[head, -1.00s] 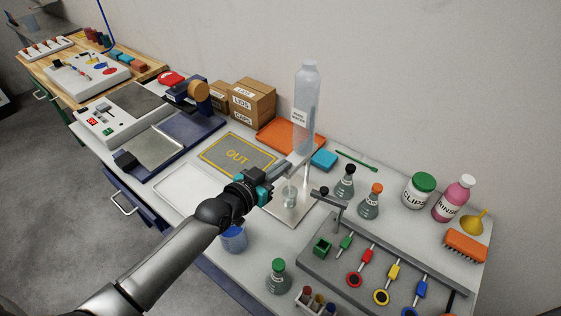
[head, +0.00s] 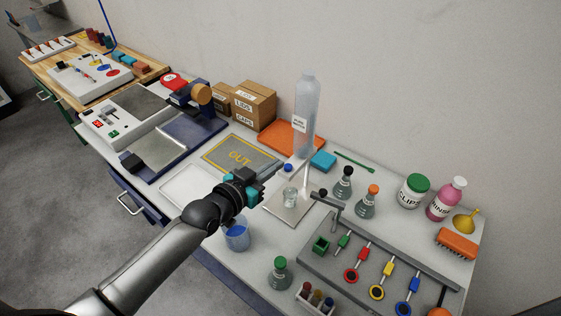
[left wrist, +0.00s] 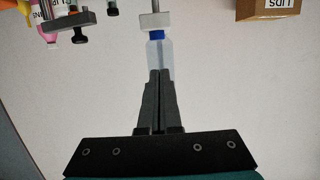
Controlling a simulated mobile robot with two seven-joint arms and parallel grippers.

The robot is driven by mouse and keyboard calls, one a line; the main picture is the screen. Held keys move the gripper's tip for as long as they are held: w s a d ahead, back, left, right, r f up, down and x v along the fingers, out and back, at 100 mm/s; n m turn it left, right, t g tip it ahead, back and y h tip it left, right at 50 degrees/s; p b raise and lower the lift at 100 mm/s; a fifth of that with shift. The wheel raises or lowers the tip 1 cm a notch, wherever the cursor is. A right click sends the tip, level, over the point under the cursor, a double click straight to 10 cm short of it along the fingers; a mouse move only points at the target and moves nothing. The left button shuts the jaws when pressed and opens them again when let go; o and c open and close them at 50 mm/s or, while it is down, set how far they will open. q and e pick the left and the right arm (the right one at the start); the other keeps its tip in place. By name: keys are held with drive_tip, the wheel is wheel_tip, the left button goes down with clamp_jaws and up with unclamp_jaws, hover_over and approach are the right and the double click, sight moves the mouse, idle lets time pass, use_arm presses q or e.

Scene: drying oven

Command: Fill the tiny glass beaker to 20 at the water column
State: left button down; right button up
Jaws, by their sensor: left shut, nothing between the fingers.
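The tiny glass beaker (head: 290,197) stands upright on the pale plate (head: 291,213) at the foot of the water column; its water level is too small to read. The water column (head: 305,125) is a tall, clear bottle-like tube with a white label. A blue knob (head: 288,168) shows low on its front, and also in the left wrist view (left wrist: 156,34). My left gripper (head: 259,178) is shut and empty, left of the beaker and apart from the knob. Its closed fingers (left wrist: 158,78) point toward the column in the left wrist view. My right gripper is not in view.
Stoppered flasks (head: 343,186) stand right of the plate, beside a grey rack (head: 375,262) with coloured tools. An orange tray (head: 285,138) lies behind. The grey OUT mat (head: 240,157) is clear.

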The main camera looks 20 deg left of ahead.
use_arm(q)
drive_tip(key=v, duration=0.6)
drive_tip(key=shift+s+r, duration=0.15)
idle(0.4)
